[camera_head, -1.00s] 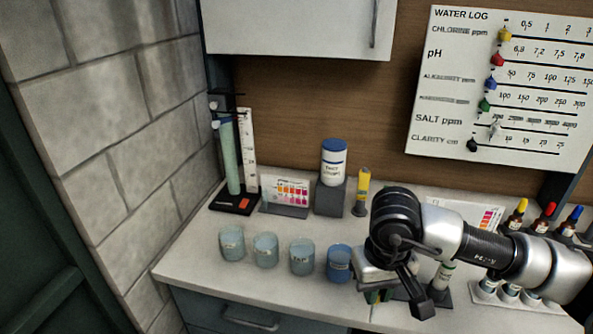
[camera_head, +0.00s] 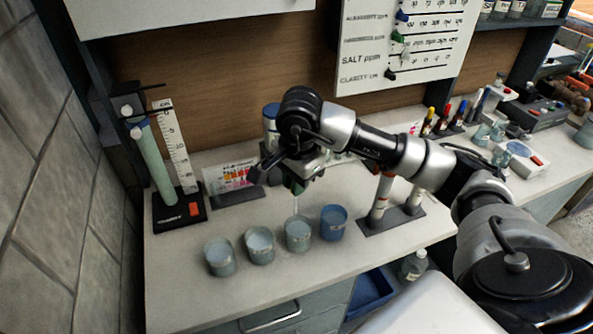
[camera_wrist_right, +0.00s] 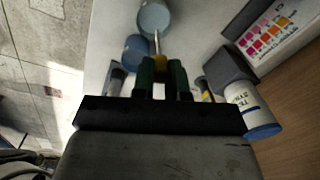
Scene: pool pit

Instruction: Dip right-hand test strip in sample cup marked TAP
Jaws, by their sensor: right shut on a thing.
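My right gripper (camera_head: 297,187) is shut on a thin pale test strip (camera_head: 296,206) that points down. The strip's lower end is at the third cup from the left (camera_head: 298,236), a grey-blue cup; I cannot tell whether it is in the liquid. Any lettering on this cup is too small to read. In the right wrist view my gripper's green fingers (camera_wrist_right: 162,78) hold the strip (camera_wrist_right: 157,43), and its tip overlaps the grey-blue cup (camera_wrist_right: 154,17). My left gripper is not in view.
A bluer cup (camera_head: 333,223) stands close to the right, and two grey-blue cups (camera_head: 260,245) (camera_head: 219,257) to the left. Behind are a colour chart (camera_head: 233,181) and a stand with a tall tube (camera_head: 155,165). A holder with white tubes (camera_head: 381,190) is at right. The front counter is clear.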

